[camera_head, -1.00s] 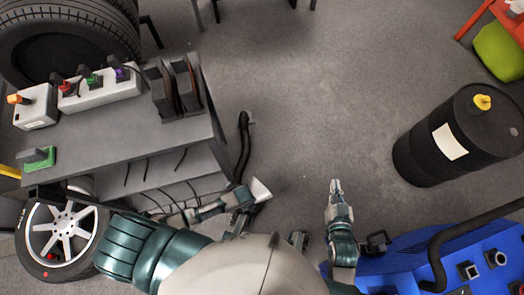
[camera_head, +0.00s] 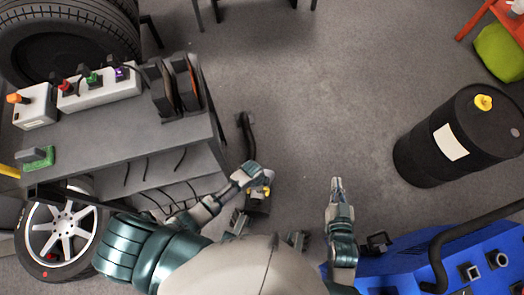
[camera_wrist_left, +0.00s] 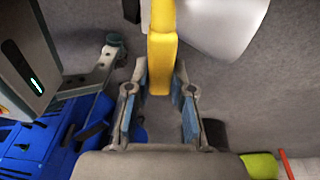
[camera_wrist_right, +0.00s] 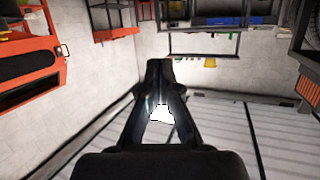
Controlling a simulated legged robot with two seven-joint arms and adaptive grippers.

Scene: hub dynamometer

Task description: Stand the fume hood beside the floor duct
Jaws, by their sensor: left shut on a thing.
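The fume hood (camera_wrist_left: 215,22) is a smooth pale grey shell with a yellow grip (camera_wrist_left: 161,62). In the left wrist view my left gripper (camera_wrist_left: 160,105) is shut on the yellow grip, with blue-padded fingers on either side. In the head view my left gripper (camera_head: 264,193) is beside the bench's front right corner, with a bit of yellow at it; my arm hides much there. A black hose (camera_head: 246,132), which looks like the floor duct, lies just beyond it. My right gripper (camera_head: 337,184) is empty with its tips together; they also show in the right wrist view (camera_wrist_right: 160,70).
A grey bench (camera_head: 110,142) with switch boxes stands at left, above a wheel (camera_head: 62,228). A black drum (camera_head: 425,160) stands at right, and a blue machine (camera_head: 415,250) at lower right. The middle floor is clear.

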